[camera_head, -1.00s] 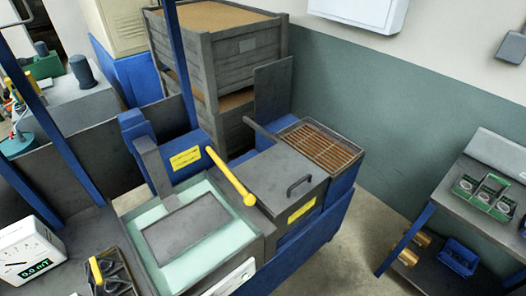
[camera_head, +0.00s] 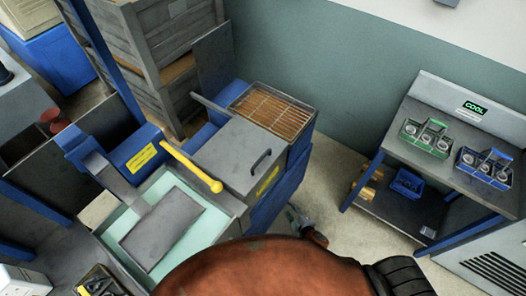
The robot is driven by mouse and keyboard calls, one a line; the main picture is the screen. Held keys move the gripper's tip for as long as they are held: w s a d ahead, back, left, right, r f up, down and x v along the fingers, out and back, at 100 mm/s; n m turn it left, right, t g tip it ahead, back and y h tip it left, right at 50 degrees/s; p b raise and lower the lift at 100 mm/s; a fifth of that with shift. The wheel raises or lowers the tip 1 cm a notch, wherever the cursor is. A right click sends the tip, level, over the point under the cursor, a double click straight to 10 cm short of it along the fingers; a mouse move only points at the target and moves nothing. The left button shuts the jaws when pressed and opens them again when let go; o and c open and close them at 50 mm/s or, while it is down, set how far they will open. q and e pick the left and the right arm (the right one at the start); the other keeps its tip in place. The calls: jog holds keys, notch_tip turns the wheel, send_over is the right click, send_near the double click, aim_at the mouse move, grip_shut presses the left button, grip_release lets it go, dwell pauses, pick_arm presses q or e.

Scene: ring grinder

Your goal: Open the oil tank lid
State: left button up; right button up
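The oil tank appears to be the blue-sided box with a flat grey lid (camera_head: 228,152) in the middle of the view. The lid lies flat and closed, with a dark handle (camera_head: 262,159) near its right edge. An orange-brown grate (camera_head: 272,108) sits just behind it. My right arm fills the bottom centre. My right gripper (camera_head: 296,217) shows small and partly hidden behind that arm, below and right of the lid handle and apart from it. Its finger opening is unclear. My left gripper is out of view.
A yellow-handled lever (camera_head: 190,166) stands left of the lid, beside a pale green basin (camera_head: 125,225). Wooden crates (camera_head: 165,45) stand behind. A grey shelf (camera_head: 455,165) with green and blue part holders is at right. Open floor lies between.

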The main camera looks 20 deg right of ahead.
jog(key=w+a+r+n+t+y+p, duration=0.1)
jog(key=w+a+r+n+p, duration=0.15)
jog(key=r, duration=0.65)
jog(key=w+a+r+n+t+y+p, duration=0.1)
jog(key=w+a+r+n+t, duration=0.15)
jog(key=r, duration=0.75)
jog(key=n+p, duration=0.2)
jog(key=n, duration=0.1)
send_near(262, 157)
jog(key=w+f, duration=0.2)
jog(key=shift+y, duration=0.4)
jog(key=x, duration=0.8)
jog(key=shift+r, duration=0.3)
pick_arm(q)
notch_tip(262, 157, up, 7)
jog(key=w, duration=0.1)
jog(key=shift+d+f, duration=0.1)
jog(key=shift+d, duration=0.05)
pick_arm(e)
grip_shut()
